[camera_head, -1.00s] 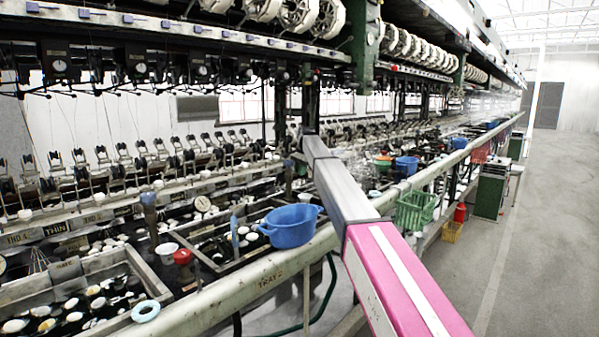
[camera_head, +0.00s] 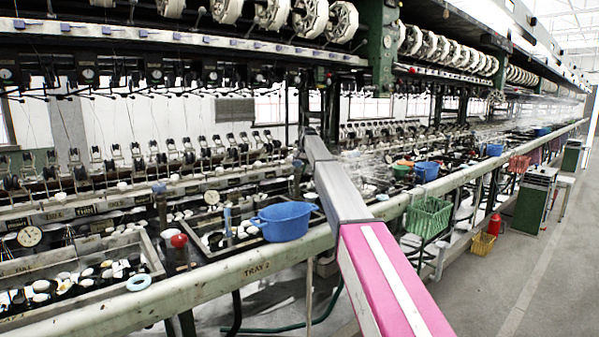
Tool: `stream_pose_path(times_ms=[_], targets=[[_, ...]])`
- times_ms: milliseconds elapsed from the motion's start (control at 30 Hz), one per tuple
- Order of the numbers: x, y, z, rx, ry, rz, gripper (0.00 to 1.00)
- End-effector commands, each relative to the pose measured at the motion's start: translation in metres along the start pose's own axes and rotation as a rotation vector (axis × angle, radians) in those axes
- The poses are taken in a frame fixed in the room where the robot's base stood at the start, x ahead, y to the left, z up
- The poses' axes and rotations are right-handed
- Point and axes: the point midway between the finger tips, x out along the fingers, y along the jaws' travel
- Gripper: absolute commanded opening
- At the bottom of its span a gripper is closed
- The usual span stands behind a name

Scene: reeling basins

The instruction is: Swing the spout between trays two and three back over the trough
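My pink and grey arm reaches from the bottom right over the rail toward the back. Its far end and my gripper are hidden behind the grey link or out of sight. A rail label reading TRAY 2 (camera_head: 257,268) marks the second tray (camera_head: 206,246). Left of it stand a dark post with a bluish top (camera_head: 159,187) and a red knob (camera_head: 178,240). A similar bluish-topped post (camera_head: 298,166) shows just left of my grey link, beyond the blue basin. I cannot tell whether it is the spout between trays two and three; my arm hides much there.
A blue basin (camera_head: 284,221) sits by the rail (camera_head: 190,296), close to my arm. A pale blue ring (camera_head: 138,283) lies on the near left tray's edge. Right of my arm hang a green basket (camera_head: 428,217) and others. The aisle floor (camera_head: 545,270) at right is clear.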

Motion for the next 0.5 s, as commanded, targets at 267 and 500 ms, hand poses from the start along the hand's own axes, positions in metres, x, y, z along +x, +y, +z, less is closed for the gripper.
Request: stream_pose_path(times_ms=[267, 500], targets=[[0.003, -0.021, 0.000, -0.259, -0.047, -0.001, 0.00], [0.006, -0.037, 0.006, -0.480, -0.091, -0.002, 0.00]])
